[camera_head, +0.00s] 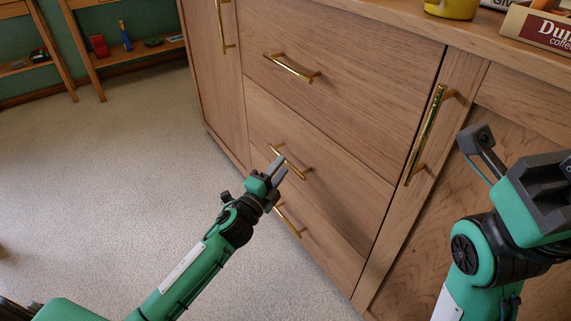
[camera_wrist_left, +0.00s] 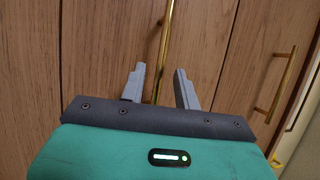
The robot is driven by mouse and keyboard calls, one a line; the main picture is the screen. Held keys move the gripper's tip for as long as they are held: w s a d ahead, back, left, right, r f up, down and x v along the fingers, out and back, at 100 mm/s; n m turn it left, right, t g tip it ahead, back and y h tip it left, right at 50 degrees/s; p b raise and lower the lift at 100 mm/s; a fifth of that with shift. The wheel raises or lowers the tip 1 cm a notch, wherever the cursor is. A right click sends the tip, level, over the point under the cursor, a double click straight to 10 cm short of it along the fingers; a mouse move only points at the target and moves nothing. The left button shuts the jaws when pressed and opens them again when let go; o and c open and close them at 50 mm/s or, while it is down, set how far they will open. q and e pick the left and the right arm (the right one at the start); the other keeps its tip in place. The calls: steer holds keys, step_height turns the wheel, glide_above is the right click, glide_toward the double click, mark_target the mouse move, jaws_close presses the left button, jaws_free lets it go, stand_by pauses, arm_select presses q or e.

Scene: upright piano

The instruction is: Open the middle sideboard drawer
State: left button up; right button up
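The middle sideboard drawer (camera_head: 335,190) is shut, a plain wooden front with a gold bar handle (camera_head: 298,171). My left gripper (camera_head: 276,166) is at this handle and hides part of it. In the left wrist view the gripper's two grey fingers (camera_wrist_left: 159,69) stand apart, with the gold bar (camera_wrist_left: 167,38) showing between them. I cannot tell whether either finger touches the bar. My right gripper (camera_head: 545,180) is at the right edge in front of the sideboard, away from the drawer; its fingers cannot be made out.
The top drawer (camera_head: 350,60) with its handle (camera_head: 291,68) and the bottom drawer's handle (camera_head: 286,220) are above and below. A door with a long gold handle (camera_head: 426,135) stands on the right. A yellow mug (camera_head: 451,8) and a box (camera_head: 540,28) are on top. Carpet (camera_head: 110,180) at left is clear.

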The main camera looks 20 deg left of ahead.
arm_select(q)
steer(key=shift+b+x, duration=0.4)
steer(key=shift+x, duration=1.35)
jaws_close()
